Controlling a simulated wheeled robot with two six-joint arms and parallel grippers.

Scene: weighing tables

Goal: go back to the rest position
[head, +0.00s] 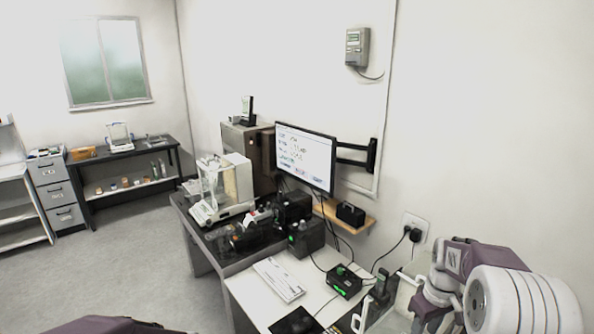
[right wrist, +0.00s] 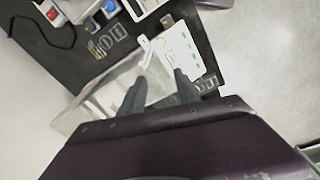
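My right gripper (right wrist: 160,88) shows in the right wrist view with its two dark fingers apart and a gap between them. Nothing is held between the fingers. Beyond them, a clear-sided weighing balance (right wrist: 100,98) and a white panel (right wrist: 178,50) stand on a dark tabletop. In the head view, purple and white links of my right arm stand at the lower right; I cannot make out its fingertips there. A purple part of mine shows at the bottom left edge. My left gripper is not in view.
A dark table (head: 205,240) bears a glass-sided balance (head: 222,188). A monitor (head: 305,158) hangs on a wall arm. The grey floor (head: 120,270) at left is clear.

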